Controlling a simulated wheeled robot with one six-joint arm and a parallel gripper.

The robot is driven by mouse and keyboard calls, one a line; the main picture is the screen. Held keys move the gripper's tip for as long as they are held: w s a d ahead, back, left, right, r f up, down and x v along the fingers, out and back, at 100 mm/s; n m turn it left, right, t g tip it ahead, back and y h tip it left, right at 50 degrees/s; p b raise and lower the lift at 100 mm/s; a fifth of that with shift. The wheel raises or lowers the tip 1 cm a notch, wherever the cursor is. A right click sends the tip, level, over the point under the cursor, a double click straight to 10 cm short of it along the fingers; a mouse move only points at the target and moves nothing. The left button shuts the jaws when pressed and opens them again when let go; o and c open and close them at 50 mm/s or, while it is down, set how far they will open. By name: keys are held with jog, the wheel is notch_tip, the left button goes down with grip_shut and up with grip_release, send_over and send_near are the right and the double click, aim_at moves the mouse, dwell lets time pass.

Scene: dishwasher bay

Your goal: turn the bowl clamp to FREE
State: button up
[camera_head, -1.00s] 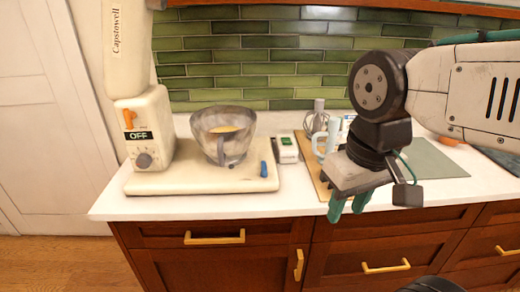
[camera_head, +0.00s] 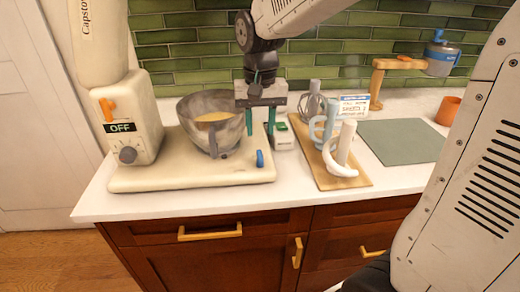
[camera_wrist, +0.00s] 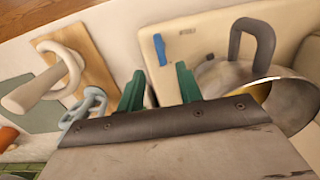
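The blue bowl clamp (camera_head: 260,159) is a small lever at the right front of the cream mixer base (camera_head: 190,183). It also shows in the wrist view (camera_wrist: 159,49), with small markings beside it that I cannot read. The grey metal bowl (camera_head: 195,108) stands on the base with something pale yellow in it; its handle (camera_wrist: 262,42) shows in the wrist view. My gripper (camera_head: 260,123) is open and empty, green fingers pointing down, right of the bowl and behind the clamp, not touching the clamp.
The mixer's head is raised, and its label (camera_head: 120,128) reads OFF. A wooden board (camera_head: 343,178) with whisk and hook attachments lies to the right. The counter's front strip is clear.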

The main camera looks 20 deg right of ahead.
aim_at(260, 155)
notch_tip(260, 155, down, 8)
jog(key=shift+r, duration=0.15)
dwell(0.3)
grip_shut()
